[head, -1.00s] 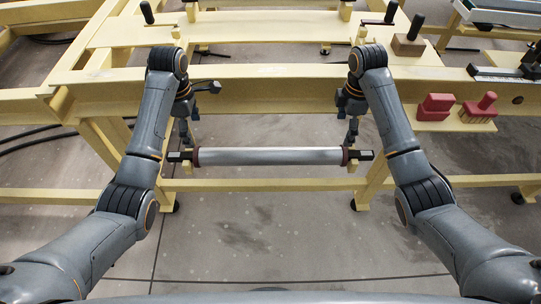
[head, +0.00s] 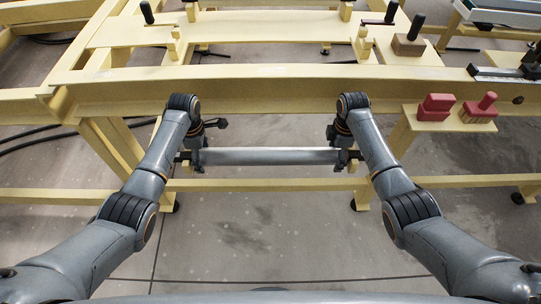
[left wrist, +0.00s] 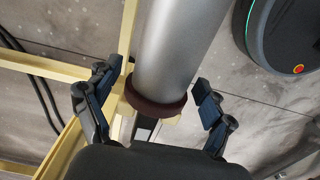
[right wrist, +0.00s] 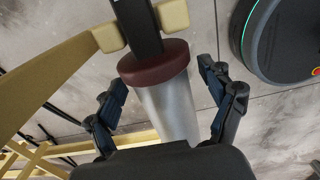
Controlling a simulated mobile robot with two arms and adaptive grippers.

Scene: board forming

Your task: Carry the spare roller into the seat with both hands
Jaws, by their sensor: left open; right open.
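The spare roller (head: 268,156) is a long silver cylinder with dark red end collars and dark shaft ends. It lies level below the yellow frame's near beam. My left gripper (head: 190,160) is at its left end and open. In the left wrist view the open fingers (left wrist: 155,100) stand on either side of the roller (left wrist: 175,50) near its collar. My right gripper (head: 347,160) is at the right end and open. In the right wrist view its fingers (right wrist: 160,92) stand on either side of the roller (right wrist: 168,105) by its collar. The seat cannot be picked out for certain.
The yellow frame's near beam (head: 270,90) runs just beyond my grippers. A small shelf at right holds red blocks (head: 436,107) and a red-handled brush (head: 480,108). Upright yellow brackets (head: 363,45) stand on the frame. A low rail (head: 460,181) crosses near the floor.

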